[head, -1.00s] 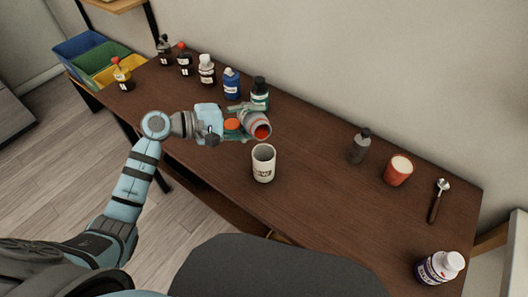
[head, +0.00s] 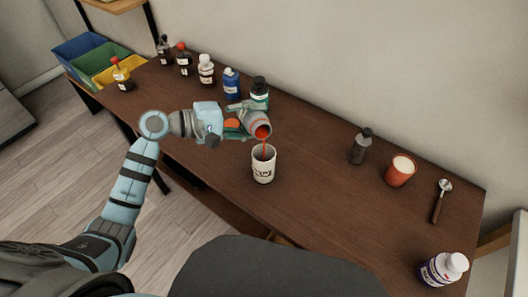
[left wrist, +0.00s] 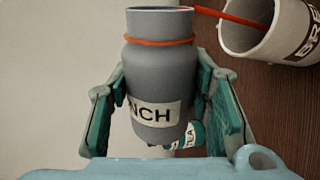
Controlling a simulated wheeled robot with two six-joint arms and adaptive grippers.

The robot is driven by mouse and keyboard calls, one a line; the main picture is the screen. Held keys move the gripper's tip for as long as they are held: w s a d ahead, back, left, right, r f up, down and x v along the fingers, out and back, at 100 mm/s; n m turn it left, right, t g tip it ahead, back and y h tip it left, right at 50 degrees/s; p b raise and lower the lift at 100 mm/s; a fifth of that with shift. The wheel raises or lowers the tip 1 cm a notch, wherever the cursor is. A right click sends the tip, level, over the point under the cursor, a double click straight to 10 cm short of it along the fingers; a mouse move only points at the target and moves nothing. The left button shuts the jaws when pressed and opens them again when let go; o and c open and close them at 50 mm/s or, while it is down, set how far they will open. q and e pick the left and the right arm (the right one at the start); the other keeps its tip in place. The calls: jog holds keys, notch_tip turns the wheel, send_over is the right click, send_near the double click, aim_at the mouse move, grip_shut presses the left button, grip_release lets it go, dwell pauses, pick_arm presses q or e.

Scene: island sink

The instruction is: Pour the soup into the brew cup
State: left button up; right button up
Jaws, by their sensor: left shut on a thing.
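My left gripper (head: 246,124) is shut on a grey soup flask (head: 258,120) with a red ring near its mouth. The flask is tilted over the white brew cup (head: 263,170), and a red stream of soup (head: 264,148) runs from its mouth into the cup. In the left wrist view the flask (left wrist: 158,80) sits between both fingers, with a label ending in "NCH". The stream (left wrist: 228,16) reaches the brew cup (left wrist: 255,38) there. The cup stands upright on the table, apart from the flask. The soup level inside is hidden. My right gripper is not in view.
Several bottles, one blue (head: 231,84), line the back left of the brown table (head: 315,190). The table's middle right is clear.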

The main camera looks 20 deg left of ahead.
pick_arm(q)
jog(key=shift+r, duration=0.1)
dwell(0.4)
jog(key=shift+s+d+f+m+t+b, duration=0.15)
jog(key=shift+m+b, duration=0.2)
jog(key=shift+b, duration=0.6)
jog(key=shift+a+f+m+t+b, duration=0.15)
jog(key=shift+m+b, duration=0.2)
jog(key=shift+b, duration=0.6)
jog(key=shift+s+d+r+m+t+y+b, duration=0.2)
jog(key=shift+r+m+t+y+b, duration=0.15)
jog(key=shift+m+b, duration=0.6)
dwell(1.3)
